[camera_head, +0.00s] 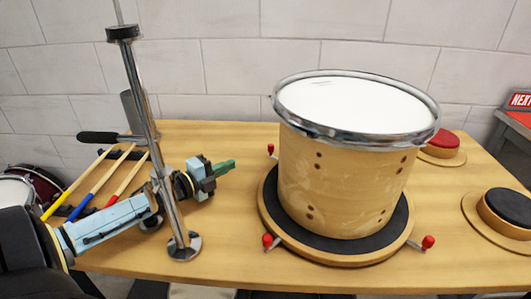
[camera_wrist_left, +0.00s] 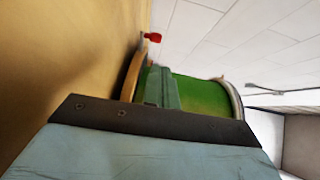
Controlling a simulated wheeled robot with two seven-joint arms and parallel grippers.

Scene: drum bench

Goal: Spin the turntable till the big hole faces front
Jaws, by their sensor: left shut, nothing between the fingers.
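A pale wooden drum (camera_head: 345,180) with a metal rim and white head stands upright on the turntable (camera_head: 270,225), a round wooden disc with a dark top. Several small dark holes show on the drum's front; I cannot make out a big hole there. Red-tipped pegs (camera_head: 428,241) stick out around the turntable. My left gripper (camera_head: 226,166) is left of the drum, shut and empty, apart from drum and turntable. In the left wrist view its fingers (camera_wrist_left: 161,88) overlap a green part of the drum (camera_wrist_left: 205,95). My right gripper is not in view.
A metal stand (camera_head: 150,130) with a round foot rises in front of my left arm. Coloured sticks (camera_head: 90,185) lie at the left. A red button (camera_head: 443,143) and a black button (camera_head: 507,208) sit at the right. The front left tabletop is partly bare.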

